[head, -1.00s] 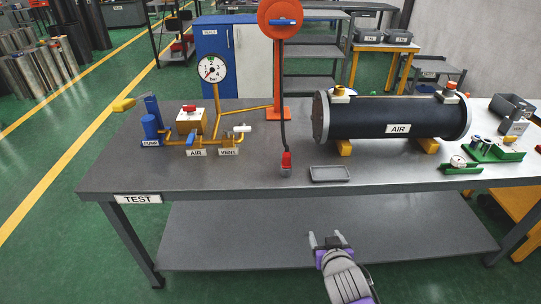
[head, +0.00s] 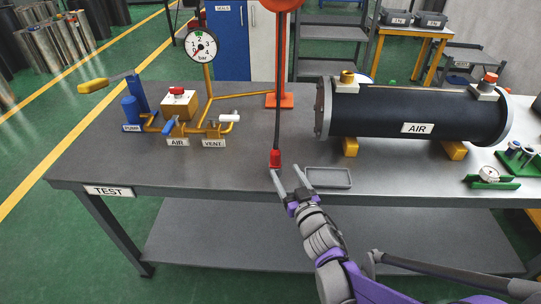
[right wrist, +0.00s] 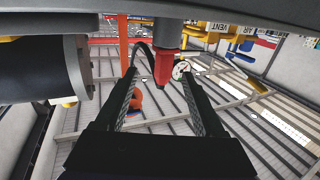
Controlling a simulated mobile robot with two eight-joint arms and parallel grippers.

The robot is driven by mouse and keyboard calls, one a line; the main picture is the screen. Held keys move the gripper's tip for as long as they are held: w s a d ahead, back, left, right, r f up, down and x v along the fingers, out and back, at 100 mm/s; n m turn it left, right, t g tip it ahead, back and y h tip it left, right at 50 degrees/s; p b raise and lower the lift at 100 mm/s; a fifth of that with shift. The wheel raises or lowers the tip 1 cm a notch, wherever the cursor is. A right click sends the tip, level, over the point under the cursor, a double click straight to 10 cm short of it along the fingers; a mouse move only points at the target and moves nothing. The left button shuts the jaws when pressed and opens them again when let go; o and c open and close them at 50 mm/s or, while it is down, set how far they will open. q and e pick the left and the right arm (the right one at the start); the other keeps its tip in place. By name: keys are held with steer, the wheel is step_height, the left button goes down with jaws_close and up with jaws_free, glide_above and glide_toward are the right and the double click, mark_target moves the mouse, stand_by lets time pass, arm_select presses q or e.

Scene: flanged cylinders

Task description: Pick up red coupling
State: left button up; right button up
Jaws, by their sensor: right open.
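The red coupling (head: 275,158) hangs at the low end of a dark hose (head: 278,110), just in front of the test bench's middle. My right gripper (head: 286,171) is open and empty, its two fingers pointing up toward the coupling from just below and to the right. In the right wrist view the red coupling (right wrist: 163,66) shows between the two spread fingertips (right wrist: 160,78); I cannot tell how far ahead of them it is. My left gripper is not in view.
A grey tray (head: 328,178) lies on the bench (head: 230,172) close to my right fingers. A black AIR cylinder (head: 410,114) rests on yellow blocks at right. A gauge (head: 201,45) and yellow piping stand at left. The orange post (head: 281,60) rises behind the coupling.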

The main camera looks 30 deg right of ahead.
mark_target(278, 161)
steer(key=w, duration=0.5)
steer(key=shift+w+d, duration=0.15)
steer(key=shift+d, duration=0.1)
steer(key=shift+w+d+r, duration=0.15)
steer(key=shift+w+r, duration=0.05)
steer(key=shift+w, duration=1.15)
steer(key=shift+w+d+r, duration=0.1)
steer(key=shift+w+r, duration=0.05)
steer(key=shift+w, duration=1.2)
jaws_close()
